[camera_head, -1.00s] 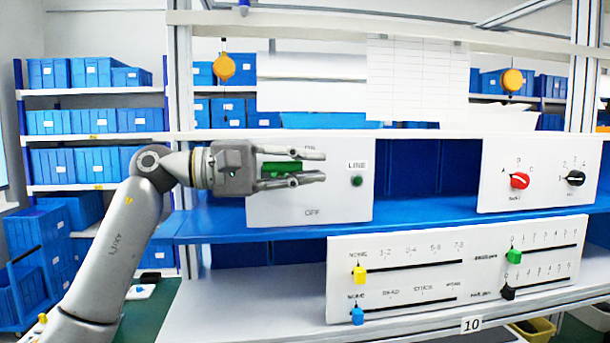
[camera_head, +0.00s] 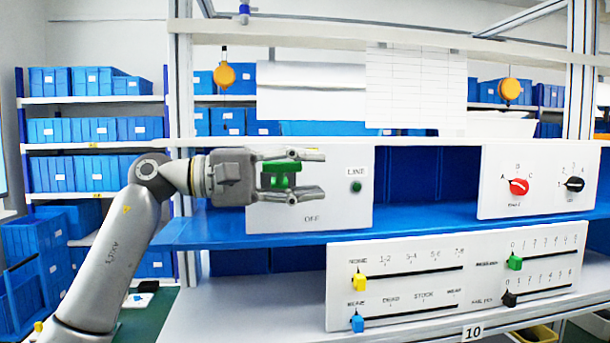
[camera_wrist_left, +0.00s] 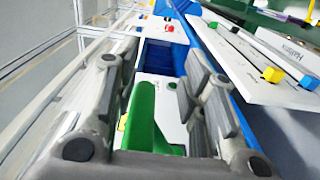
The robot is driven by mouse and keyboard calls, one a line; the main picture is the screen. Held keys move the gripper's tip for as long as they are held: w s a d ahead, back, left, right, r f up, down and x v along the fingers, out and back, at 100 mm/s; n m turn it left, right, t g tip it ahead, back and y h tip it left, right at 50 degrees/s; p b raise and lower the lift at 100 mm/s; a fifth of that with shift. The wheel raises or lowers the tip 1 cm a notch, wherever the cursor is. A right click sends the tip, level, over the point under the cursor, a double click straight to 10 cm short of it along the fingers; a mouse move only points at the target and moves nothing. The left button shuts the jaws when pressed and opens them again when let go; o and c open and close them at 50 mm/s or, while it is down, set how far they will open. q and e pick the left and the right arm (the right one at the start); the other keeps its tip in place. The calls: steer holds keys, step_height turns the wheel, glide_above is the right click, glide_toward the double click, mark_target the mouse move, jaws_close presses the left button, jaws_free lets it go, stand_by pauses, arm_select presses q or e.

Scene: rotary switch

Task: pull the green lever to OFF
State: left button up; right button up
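The green lever (camera_head: 281,168) stands out from a white panel (camera_head: 335,210) marked LINE and OFF, on the blue shelf. My left gripper (camera_head: 318,173) comes in from the left, one finger above the lever and one below. Its fingers are apart, with the lever between them. In the left wrist view the lever (camera_wrist_left: 142,118) lies between the two fingers, with a gap to the right finger; contact on the left is unclear. The fingers and wrist hide part of the panel and its upper label. My right gripper is out of view.
A round green button (camera_head: 356,186) sits on the same panel. A panel with a red knob (camera_head: 518,186) and a black knob (camera_head: 575,184) stands to the right. A slider panel (camera_head: 400,309) is below. The blue shelf (camera_head: 430,222) between the upper panels is clear.

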arm_select(q)
steer(key=s+a, duration=0.2)
steer(key=a, duration=0.9)
steer(key=shift+a, duration=0.3)
